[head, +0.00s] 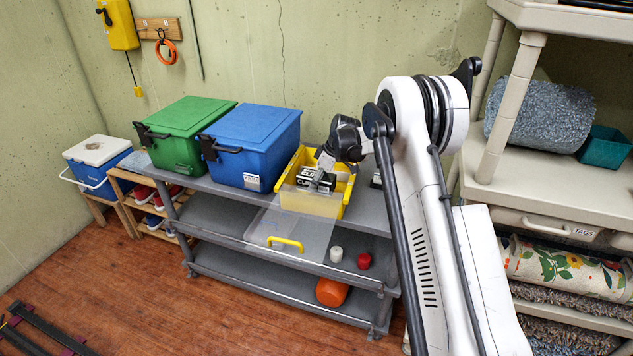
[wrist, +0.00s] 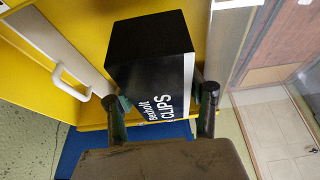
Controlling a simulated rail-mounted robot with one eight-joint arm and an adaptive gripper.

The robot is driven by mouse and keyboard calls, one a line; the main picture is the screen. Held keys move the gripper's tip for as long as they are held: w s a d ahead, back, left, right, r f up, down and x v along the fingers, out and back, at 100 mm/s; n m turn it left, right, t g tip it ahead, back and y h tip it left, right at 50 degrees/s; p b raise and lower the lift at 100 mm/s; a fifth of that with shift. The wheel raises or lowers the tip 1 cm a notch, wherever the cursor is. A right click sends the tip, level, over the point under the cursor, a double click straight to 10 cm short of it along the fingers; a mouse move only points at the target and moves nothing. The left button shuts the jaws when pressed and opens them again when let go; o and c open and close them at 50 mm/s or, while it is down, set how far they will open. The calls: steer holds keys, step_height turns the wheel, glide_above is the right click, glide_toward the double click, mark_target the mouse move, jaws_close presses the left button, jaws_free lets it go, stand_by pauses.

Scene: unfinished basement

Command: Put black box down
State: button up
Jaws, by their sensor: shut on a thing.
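The black box (head: 311,175), with a white lettered label, shows in the wrist view (wrist: 145,60) between my fingertips. My gripper (head: 324,166) is shut on it; the two fingers also show in the wrist view (wrist: 160,98). The box is within the opening of the yellow bin (head: 345,196), which stands on the grey cart (head: 222,205). In the head view the bin's pale front wall (head: 309,202) hides the lower part of its inside. I cannot tell whether the box touches the bin floor.
A blue box (head: 262,140) stands close left of the bin, with a green box (head: 190,130) beyond it. A clear panel with a yellow handle (head: 285,243) is at the cart's front. A shelf unit (head: 520,180) stands at the right.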

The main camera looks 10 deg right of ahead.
steer(key=o, duration=1)
steer(key=shift+r, duration=0.1)
